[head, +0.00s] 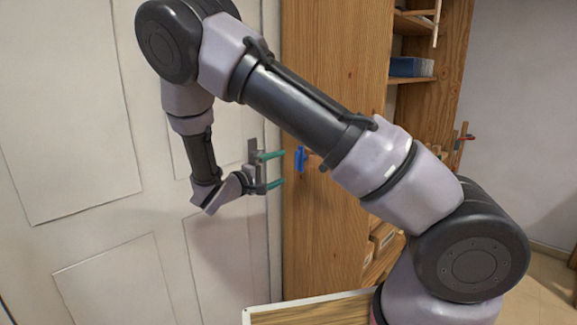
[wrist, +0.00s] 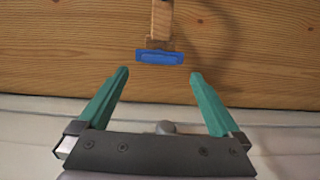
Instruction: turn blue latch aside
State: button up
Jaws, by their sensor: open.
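The blue latch (head: 300,158) is a small bar on the side of the wooden cabinet, at the end of a short wooden piece. In the wrist view the blue latch (wrist: 159,57) lies crosswise just beyond the fingertips, between their lines. My gripper (head: 277,168) has two green fingers, one above the other in the head view, pointing right at the latch. In the wrist view my gripper (wrist: 158,76) is open and empty, with a gap between its fingertips and the latch. No contact shows.
The wooden cabinet (head: 330,75) stands right of a white panelled door (head: 60,110). Shelves with a blue box (head: 410,67) are at its right. A wood-topped surface with a white edge (head: 310,308) is at the bottom. A grey knob (wrist: 165,127) shows behind my gripper.

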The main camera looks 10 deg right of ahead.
jog(key=v, duration=0.3)
jog(key=shift+s+a, duration=0.2)
jog(key=shift+a, duration=0.15)
jog(key=s+d+r+m+g+y, duration=0.4)
jog(key=s+d+g, duration=0.1)
jog(key=d, duration=0.3)
jog(key=s+d+r+m+g+y, duration=0.3)
jog(key=s+d+r+g+y, duration=0.1)
jog(key=s+d+g, duration=0.25)
jog(key=s+r+m+t+y, duration=0.4)
jog(key=s+r+t+y, duration=0.4)
jog(key=s+r, duration=0.3)
notch_tip(320, 180, up, 4)
jog(key=shift+d+f+y, duration=0.1)
jog(key=shift+d+y, duration=0.2)
jog(key=shift+d, duration=0.1)
